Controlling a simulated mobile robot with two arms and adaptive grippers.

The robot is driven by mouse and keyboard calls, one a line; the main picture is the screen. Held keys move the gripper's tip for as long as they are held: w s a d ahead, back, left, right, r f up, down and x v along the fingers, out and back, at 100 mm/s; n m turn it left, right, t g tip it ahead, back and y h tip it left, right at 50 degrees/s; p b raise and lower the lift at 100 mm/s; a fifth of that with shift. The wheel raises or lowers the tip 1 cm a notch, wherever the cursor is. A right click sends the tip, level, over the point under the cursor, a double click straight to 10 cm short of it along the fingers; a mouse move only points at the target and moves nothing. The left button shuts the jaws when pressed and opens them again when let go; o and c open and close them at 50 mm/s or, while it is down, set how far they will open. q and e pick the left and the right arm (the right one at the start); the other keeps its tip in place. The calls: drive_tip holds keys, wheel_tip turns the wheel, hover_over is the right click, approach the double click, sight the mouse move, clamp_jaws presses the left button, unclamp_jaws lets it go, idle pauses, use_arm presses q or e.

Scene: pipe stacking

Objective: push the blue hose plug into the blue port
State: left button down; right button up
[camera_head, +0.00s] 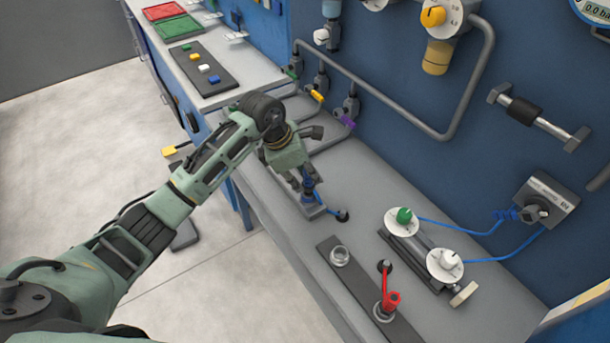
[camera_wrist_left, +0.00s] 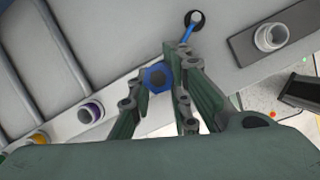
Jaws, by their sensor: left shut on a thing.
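My left gripper (camera_head: 306,188) is shut on the blue hose plug (camera_head: 309,183), low over the bench beside the wall. In the left wrist view, the plug's blue hexagonal end (camera_wrist_left: 157,77) sits between the fingers of the left gripper (camera_wrist_left: 160,84). A blue hose (camera_wrist_left: 188,33) runs from the plug to a black hole in the bench. A small grey block (camera_head: 315,211) lies right under the plug; I cannot tell whether they touch. An empty metal ring port (camera_head: 339,256) stands on a dark strip, apart from the plug; no blue marking shows on it. My right gripper is not in view.
A red plug (camera_head: 391,299) stands at a second port on the dark strip (camera_head: 355,283). A fixture with green and white knobs (camera_head: 415,250) is to its right. Pipes with coloured valves (camera_head: 348,121) line the wall. Trays (camera_head: 178,28) stand far left.

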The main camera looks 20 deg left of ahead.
use_arm(q)
drive_tip(key=shift+f+b, duration=0.95)
drive_tip(key=shift+f, duration=0.05)
drive_tip(key=c, duration=1.6)
unclamp_jaws()
drive_tip(key=shift+r, duration=0.1)
drive_tip(key=shift+o, duration=0.3)
